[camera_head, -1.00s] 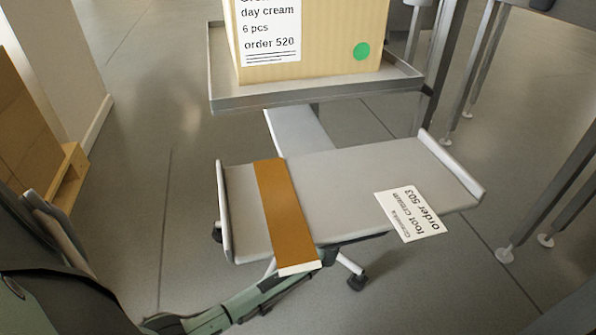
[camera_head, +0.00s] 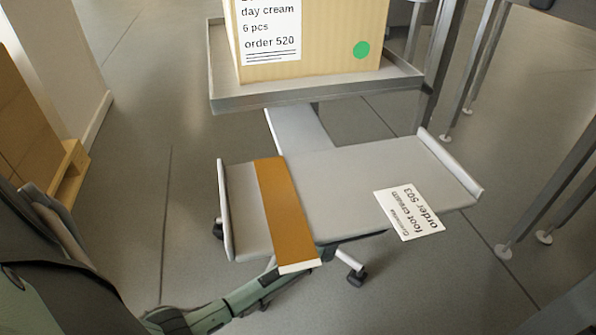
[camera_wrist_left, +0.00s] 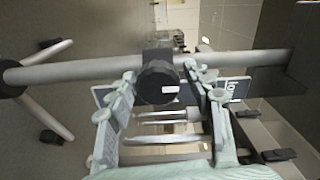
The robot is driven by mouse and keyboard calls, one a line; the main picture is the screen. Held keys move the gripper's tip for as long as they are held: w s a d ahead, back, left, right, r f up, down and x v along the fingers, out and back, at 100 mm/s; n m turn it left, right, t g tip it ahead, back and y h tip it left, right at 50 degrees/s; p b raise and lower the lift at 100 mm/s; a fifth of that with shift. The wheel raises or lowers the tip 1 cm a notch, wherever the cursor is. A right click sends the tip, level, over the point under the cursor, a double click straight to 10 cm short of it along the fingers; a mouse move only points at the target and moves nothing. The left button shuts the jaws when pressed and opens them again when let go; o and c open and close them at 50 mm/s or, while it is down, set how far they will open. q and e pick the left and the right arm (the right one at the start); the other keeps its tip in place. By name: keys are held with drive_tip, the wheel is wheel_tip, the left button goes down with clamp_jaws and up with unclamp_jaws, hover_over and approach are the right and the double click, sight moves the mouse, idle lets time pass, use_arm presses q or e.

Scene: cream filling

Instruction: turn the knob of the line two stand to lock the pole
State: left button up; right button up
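The stand has a grey tray (camera_head: 345,175) on a wheeled base in the head view. Its pole (camera_wrist_left: 75,70) crosses the left wrist view. A black round knob (camera_wrist_left: 157,80) with a small white mark sits on the pole. My left gripper (camera_wrist_left: 160,78) is open, with one pale green finger on each side of the knob; small gaps seem to show, but contact is unclear. In the head view my left arm reaches under the tray, which hides the gripper. A dark plate (camera_wrist_left: 232,90) with partly hidden white lettering is behind the pole. My right gripper is not in view.
A day cream carton (camera_head: 330,40) stands on another tray (camera_head: 300,96) behind. Metal legs (camera_head: 560,195) stand at right, a pallet (camera_head: 70,170) at left.

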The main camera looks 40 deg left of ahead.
use_arm(q)
drive_tip(key=shift+o, duration=0.6)
drive_tip(key=shift+s+d+f, duration=0.1)
drive_tip(key=v, duration=0.7)
drive_tip(key=shift+s+d, duration=0.1)
drive_tip(key=shift+s, duration=0.05)
